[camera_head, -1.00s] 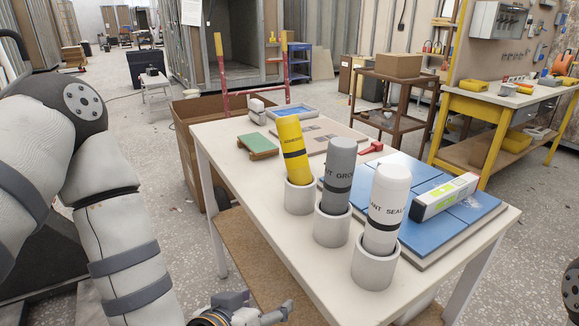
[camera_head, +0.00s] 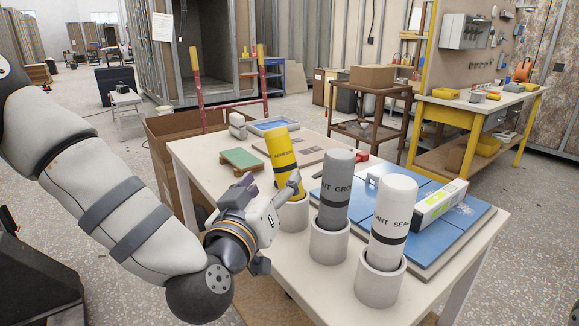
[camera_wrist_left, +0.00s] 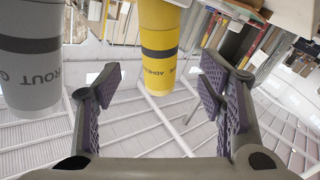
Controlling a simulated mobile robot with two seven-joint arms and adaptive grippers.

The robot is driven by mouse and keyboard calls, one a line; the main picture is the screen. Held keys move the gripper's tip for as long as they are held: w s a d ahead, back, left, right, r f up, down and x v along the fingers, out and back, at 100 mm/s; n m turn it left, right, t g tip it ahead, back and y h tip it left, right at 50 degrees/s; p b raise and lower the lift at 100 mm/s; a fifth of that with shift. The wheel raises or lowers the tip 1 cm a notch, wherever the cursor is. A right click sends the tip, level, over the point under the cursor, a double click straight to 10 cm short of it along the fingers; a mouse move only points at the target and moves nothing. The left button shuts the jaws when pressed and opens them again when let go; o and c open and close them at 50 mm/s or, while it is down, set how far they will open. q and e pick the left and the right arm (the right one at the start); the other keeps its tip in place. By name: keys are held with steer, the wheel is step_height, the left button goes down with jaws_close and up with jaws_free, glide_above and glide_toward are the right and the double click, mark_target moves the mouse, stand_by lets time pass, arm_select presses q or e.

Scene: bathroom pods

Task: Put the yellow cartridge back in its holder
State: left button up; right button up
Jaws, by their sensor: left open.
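The yellow cartridge (camera_head: 282,150) with a dark band stands in the left-most white cup holder (camera_head: 293,217), leaning a little left at its top. My left gripper (camera_head: 268,194) is open beside it at its lower part. In the left wrist view the yellow cartridge (camera_wrist_left: 158,70) shows between the open fingers (camera_wrist_left: 160,85), with a gap on both sides. The gripper partly hides the cartridge's lower part in the head view. My right gripper is not in view.
A grey cartridge (camera_head: 335,188) and a white one (camera_head: 391,215) stand in holders to the right, close by.

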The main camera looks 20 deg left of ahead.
mark_target(282, 171)
arm_select(q)
steer(key=w, duration=0.8)
steer(key=shift+w+f+b, duration=0.25)
steer(key=shift+b, duration=0.1)
steer(key=shift+r, duration=0.1)
jaws_close()
